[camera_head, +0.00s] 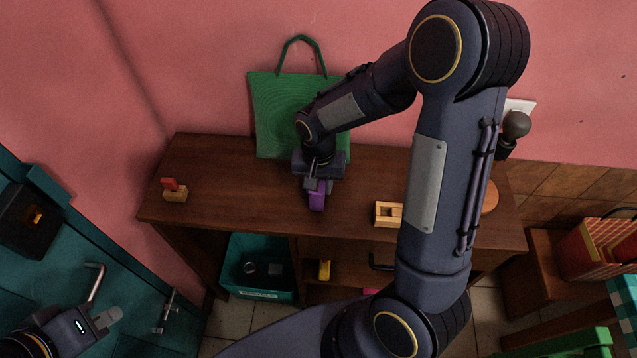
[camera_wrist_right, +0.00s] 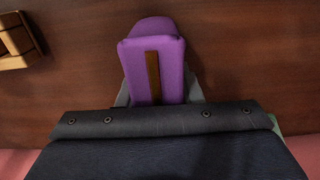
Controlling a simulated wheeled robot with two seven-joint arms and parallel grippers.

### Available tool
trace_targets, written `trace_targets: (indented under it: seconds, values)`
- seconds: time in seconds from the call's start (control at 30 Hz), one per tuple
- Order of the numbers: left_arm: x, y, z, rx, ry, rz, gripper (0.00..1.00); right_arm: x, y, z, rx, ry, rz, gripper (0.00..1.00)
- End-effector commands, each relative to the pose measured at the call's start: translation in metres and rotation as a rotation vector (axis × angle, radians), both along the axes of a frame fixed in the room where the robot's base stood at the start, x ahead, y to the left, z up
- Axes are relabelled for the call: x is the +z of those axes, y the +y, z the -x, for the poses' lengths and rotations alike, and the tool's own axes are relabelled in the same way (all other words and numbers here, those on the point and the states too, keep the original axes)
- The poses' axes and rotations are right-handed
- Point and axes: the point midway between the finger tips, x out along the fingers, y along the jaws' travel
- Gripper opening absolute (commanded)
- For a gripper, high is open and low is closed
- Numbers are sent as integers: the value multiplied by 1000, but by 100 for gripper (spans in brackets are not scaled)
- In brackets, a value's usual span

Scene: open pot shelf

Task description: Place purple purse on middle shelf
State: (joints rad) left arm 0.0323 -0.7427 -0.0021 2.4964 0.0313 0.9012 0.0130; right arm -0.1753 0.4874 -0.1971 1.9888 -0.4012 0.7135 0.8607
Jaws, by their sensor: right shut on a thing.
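The purple purse (camera_head: 317,200) is between the fingers of my right gripper (camera_head: 316,186), over the top of the dark wooden shelf unit (camera_head: 240,190). In the right wrist view the purse (camera_wrist_right: 141,75) shows a brown strip down its middle, and grey fingers flank it. My right gripper is shut on it. Whether the purse touches the wood below is unclear. The unit's open compartments show below its front edge, partly hidden by my right arm. My left gripper (camera_head: 108,318) is low at the left, away from the unit; its finger gap is not clear.
A green bag (camera_head: 275,105) stands behind the right gripper against the pink wall. A red-topped wooden item (camera_head: 174,191) and a wooden block (camera_head: 387,213) sit on the top. Below are a teal bin (camera_head: 240,292) and a yellow object (camera_head: 324,270).

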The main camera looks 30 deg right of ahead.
Motion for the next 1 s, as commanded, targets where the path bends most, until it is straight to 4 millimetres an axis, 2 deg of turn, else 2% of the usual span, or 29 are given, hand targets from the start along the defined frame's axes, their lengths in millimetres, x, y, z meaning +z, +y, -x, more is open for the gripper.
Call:
trace_targets:
  seconds: [0.2,0.23,0.4,0.63,0.77,0.87,1.0]
  values:
    - [-5,0,0,0,0,0,0,-5,0,0,0,0,0,6]
    - [-4,0,0,0,0,0,0,-4,0,0,0,0,0,35]
    - [-3,0,0,0,0,0,0,-3,0,0,0,1,-1,54]
    - [-3,0,0,0,0,0,0,-3,0,0,0,1,-1,54]
    - [2,0,0,0,0,0,0,4,0,0,0,-1,0,54]
    - [1,0,0,0,0,0,0,18,0,-1,-1,-5,0,54]
    - [2,0,0,0,0,0,0,49,0,-2,1,-8,-1,54]
